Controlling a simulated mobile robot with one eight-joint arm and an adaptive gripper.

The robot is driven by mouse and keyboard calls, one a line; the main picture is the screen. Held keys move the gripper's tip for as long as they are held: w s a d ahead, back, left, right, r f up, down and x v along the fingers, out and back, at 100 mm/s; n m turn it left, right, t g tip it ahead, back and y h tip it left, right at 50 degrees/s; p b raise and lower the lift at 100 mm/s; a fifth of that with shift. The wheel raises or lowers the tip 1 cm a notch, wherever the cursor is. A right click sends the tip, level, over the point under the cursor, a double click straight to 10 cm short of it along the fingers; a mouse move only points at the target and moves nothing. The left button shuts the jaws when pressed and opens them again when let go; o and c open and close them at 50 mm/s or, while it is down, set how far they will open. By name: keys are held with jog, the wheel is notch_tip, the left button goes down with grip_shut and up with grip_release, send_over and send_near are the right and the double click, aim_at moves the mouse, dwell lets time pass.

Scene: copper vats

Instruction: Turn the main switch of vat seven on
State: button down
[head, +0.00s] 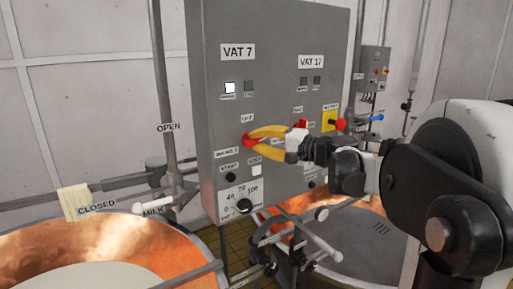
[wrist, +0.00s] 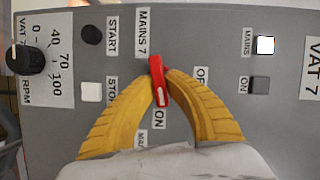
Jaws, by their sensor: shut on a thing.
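The grey control panel (head: 280,40) carries a VAT 7 label (head: 238,51) at its upper left. My gripper (head: 248,140) has its yellow fingers closed around the red MAINS 7 switch handle (wrist: 158,70), below that label. In the wrist view, which is turned sideways, my gripper (wrist: 161,78) has a fingertip on each side of the handle. The handle's white mark points toward the ON label (wrist: 159,118), with a slight tilt. The OFF label (wrist: 201,78) is partly covered by a finger. Vat seven's MAINS lamp (head: 229,87) is lit white; its ON lamp (head: 248,87) is dark.
Below the switch are a black START button (head: 230,180), a white STOP button (head: 256,169) and an RPM knob (head: 244,205). Vat 17's red switch (head: 303,123) and a red emergency knob (head: 339,124) are close to my arm. Copper vats and pipes stand below.

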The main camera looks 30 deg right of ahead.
jog(key=shift+f+m+t+b, duration=0.1)
jog(key=shift+m+t+b, duration=0.3)
jog(key=shift+m+b, duration=0.45)
jog(key=shift+m, duration=0.25)
jog(key=c, duration=1.4)
grip_release()
jog(key=v, duration=1.2)
jog(key=shift+d+f, duration=0.15)
jog(key=shift+w, duration=0.1)
